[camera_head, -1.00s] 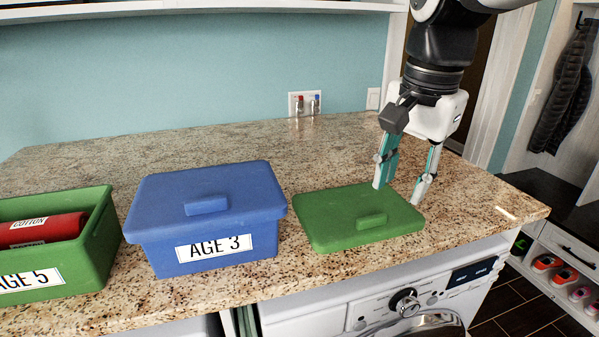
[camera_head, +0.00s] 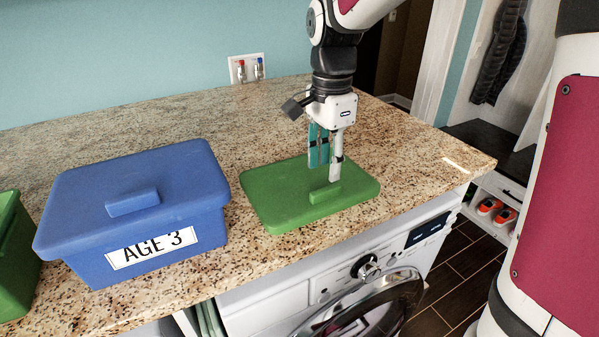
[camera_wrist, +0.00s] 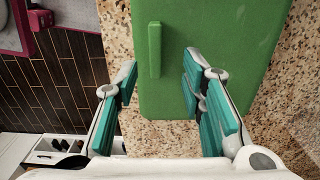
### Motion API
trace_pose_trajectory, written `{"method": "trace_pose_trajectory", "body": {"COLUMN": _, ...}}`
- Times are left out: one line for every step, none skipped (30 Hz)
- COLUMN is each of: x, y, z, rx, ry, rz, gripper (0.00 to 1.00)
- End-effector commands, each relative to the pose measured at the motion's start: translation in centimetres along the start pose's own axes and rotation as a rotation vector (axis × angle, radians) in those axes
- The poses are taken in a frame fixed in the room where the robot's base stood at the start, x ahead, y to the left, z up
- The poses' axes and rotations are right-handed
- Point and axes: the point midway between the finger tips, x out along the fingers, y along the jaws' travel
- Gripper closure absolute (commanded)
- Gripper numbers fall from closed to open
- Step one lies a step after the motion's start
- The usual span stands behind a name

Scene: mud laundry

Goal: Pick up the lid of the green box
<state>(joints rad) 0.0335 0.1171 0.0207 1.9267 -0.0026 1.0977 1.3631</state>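The green lid (camera_head: 270,197) lies flat on the granite counter, right of the blue box. Its raised bar handle (camera_head: 325,193) faces up. My gripper (camera_head: 324,172) points down over the lid, close to the handle. In the wrist view, my gripper (camera_wrist: 161,78) is open and empty, its fingers apart. The lid (camera_wrist: 215,40) fills the upper middle there, and the handle (camera_wrist: 155,50) lies in line with the gap, beyond the fingertips. I cannot tell the exact height above the handle. The open green box (camera_head: 12,262) is cut off at the left edge.
A blue box (camera_head: 75,245) with its lid on, labelled AGE 3, stands left of the green lid. The counter (camera_head: 200,120) is clear behind them. A washing machine (camera_head: 290,300) is below the front edge. A wall outlet box (camera_head: 247,69) is at the back.

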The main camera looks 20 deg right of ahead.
Motion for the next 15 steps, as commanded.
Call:
{"method": "trace_pose_trajectory", "body": {"x": 0.3, "y": 0.1, "z": 0.0, "rx": 0.000, "ry": 0.000, "rz": 0.001, "gripper": 0.63}}
{"method": "trace_pose_trajectory", "body": {"x": 0.5, "y": 0.1, "z": 0.0, "rx": 0.000, "ry": 0.000, "rz": 0.002, "gripper": 0.63}}
{"method": "trace_pose_trajectory", "body": {"x": 0.8, "y": 0.2, "z": 0.0, "rx": 0.000, "ry": -0.001, "rz": 0.004, "gripper": 0.63}}
{"method": "trace_pose_trajectory", "body": {"x": 1.1, "y": 0.3, "z": 0.1, "rx": 0.000, "ry": -0.001, "rz": 0.004, "gripper": 0.63}}
{"method": "trace_pose_trajectory", "body": {"x": 1.5, "y": 0.4, "z": 0.1, "rx": 0.000, "ry": -0.001, "rz": 0.004, "gripper": 0.63}}
{"method": "trace_pose_trajectory", "body": {"x": 2.1, "y": 0.6, "z": 0.1, "rx": 0.000, "ry": -0.001, "rz": 0.005, "gripper": 0.63}}
{"method": "trace_pose_trajectory", "body": {"x": 2.6, "y": 0.7, "z": 0.1, "rx": 0.000, "ry": -0.001, "rz": 0.006, "gripper": 0.63}}
{"method": "trace_pose_trajectory", "body": {"x": 3.0, "y": 0.7, "z": 0.1, "rx": 0.000, "ry": -0.001, "rz": 0.005, "gripper": 0.63}}
{"method": "trace_pose_trajectory", "body": {"x": 3.6, "y": 0.7, "z": 0.1, "rx": 0.000, "ry": -0.001, "rz": 0.005, "gripper": 0.63}}
{"method": "trace_pose_trajectory", "body": {"x": 4.0, "y": 0.7, "z": 0.1, "rx": 0.000, "ry": -0.001, "rz": 0.004, "gripper": 0.63}}
{"method": "trace_pose_trajectory", "body": {"x": 4.4, "y": 0.7, "z": 0.1, "rx": 0.000, "ry": -0.001, "rz": 0.004, "gripper": 0.63}}
{"method": "trace_pose_trajectory", "body": {"x": 4.8, "y": 0.6, "z": 0.1, "rx": 0.000, "ry": -0.001, "rz": 0.003, "gripper": 0.63}}
{"method": "trace_pose_trajectory", "body": {"x": 5.0, "y": 0.6, "z": 0.1, "rx": -0.001, "ry": -0.001, "rz": 0.002, "gripper": 0.63}}
{"method": "trace_pose_trajectory", "body": {"x": 5.1, "y": 0.6, "z": 0.1, "rx": -0.001, "ry": 0.000, "rz": 0.002, "gripper": 0.63}}
{"method": "trace_pose_trajectory", "body": {"x": 5.3, "y": 0.6, "z": 0.1, "rx": -0.001, "ry": 0.000, "rz": 0.001, "gripper": 0.63}}
